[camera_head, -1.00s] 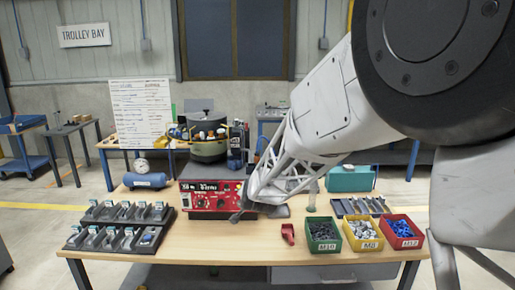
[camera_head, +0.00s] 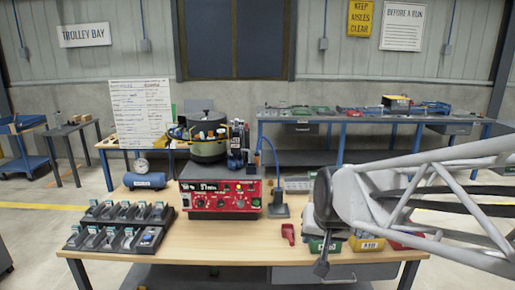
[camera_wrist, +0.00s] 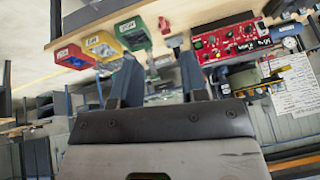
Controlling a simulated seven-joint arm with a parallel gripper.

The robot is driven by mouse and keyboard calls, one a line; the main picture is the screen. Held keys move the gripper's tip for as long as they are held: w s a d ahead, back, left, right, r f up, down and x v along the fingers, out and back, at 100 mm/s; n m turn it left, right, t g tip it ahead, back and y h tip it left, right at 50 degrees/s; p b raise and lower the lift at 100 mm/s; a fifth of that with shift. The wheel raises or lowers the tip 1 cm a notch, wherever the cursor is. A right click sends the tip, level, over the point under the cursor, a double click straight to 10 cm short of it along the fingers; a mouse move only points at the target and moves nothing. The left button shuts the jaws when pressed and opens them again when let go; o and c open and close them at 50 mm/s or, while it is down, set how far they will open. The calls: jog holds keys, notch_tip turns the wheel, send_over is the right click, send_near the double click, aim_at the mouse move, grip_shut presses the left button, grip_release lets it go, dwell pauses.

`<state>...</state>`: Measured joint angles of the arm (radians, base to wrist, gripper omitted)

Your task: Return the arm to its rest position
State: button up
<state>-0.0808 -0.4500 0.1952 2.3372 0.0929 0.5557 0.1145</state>
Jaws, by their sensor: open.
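My gripper (camera_head: 321,262) is at the right of the workbench, in front of the bins, with my arm reaching in from the right edge. In the wrist view, the two fingers of my gripper (camera_wrist: 157,75) stand apart with nothing between them. The wrist view looks across the bench at a strong tilt. I cannot tell the exact height of my gripper above the bench.
My arm partly hides the green bin (camera_head: 316,246), yellow bin (camera_head: 368,245) and red bin (camera_wrist: 70,57). Black trays (camera_head: 119,231) stand at left. The front middle of the bench (camera_head: 235,240) is clear.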

jog(key=s+d+f+n+g+h, duration=0.1)
jog(key=s+d+g, duration=0.2)
jog(key=s, duration=1.4)
jog(key=shift+d, duration=1)
jog(key=shift+s, duration=0.1)
